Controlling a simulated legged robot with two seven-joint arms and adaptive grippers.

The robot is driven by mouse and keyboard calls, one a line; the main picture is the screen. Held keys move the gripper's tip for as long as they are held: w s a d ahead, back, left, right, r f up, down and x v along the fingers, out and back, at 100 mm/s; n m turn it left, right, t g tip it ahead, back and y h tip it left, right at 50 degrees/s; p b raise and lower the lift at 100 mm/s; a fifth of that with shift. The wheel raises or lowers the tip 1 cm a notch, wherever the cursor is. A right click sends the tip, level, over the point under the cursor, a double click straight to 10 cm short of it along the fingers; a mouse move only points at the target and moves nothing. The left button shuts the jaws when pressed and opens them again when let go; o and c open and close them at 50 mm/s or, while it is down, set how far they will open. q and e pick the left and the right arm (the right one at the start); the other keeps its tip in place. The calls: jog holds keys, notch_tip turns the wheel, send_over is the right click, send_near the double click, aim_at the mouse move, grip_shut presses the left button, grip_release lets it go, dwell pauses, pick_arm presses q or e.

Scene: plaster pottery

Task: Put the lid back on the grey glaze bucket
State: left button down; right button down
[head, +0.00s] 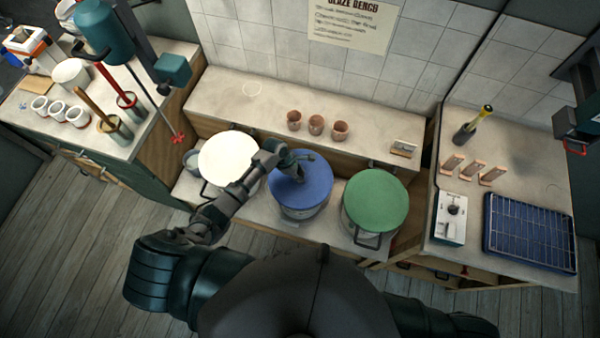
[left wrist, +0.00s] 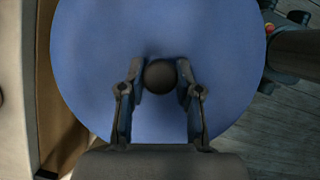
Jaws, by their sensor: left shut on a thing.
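A round blue lid (head: 305,190) is over the middle bucket (head: 300,214), whose pale grey wall shows below it. My left gripper (head: 291,170) reaches in from the left above the lid. In the left wrist view my gripper (left wrist: 160,78) is shut on the dark round knob (left wrist: 160,76) of the blue lid (left wrist: 220,45), with one finger on each side. The lid looks about level; I cannot tell whether it rests on the rim or hangs just above it. My right gripper is not in view.
A bucket with a white round top (head: 228,158) stands left of the blue lid, and a green-topped bucket (head: 376,200) stands close on its right. Three terracotta cups (head: 316,124) stand on the shelf behind. A blue rack (head: 530,233) lies on the right bench.

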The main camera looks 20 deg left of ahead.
pick_arm(q)
jog(key=shift+d, duration=0.4)
jog(key=shift+d+r, duration=0.1)
jog(key=shift+d, duration=0.25)
jog(key=shift+a, duration=0.6)
jog(key=shift+a+f, duration=0.2)
jog(key=shift+a, duration=0.05)
jog(key=shift+a+f+p, duration=0.1)
jog(key=shift+a+p, duration=0.15)
jog(key=shift+p, duration=0.05)
jog(key=shift+d, duration=0.45)
jog(key=shift+a+p, duration=0.35)
jog(key=shift+a, duration=0.05)
jog(key=shift+d, duration=0.2)
jog(key=c, duration=0.8)
grip_release()
jog(key=shift+c, duration=0.2)
jog(key=shift+o, duration=0.6)
jog(key=o, duration=0.5)
jog(key=shift+a, duration=0.2)
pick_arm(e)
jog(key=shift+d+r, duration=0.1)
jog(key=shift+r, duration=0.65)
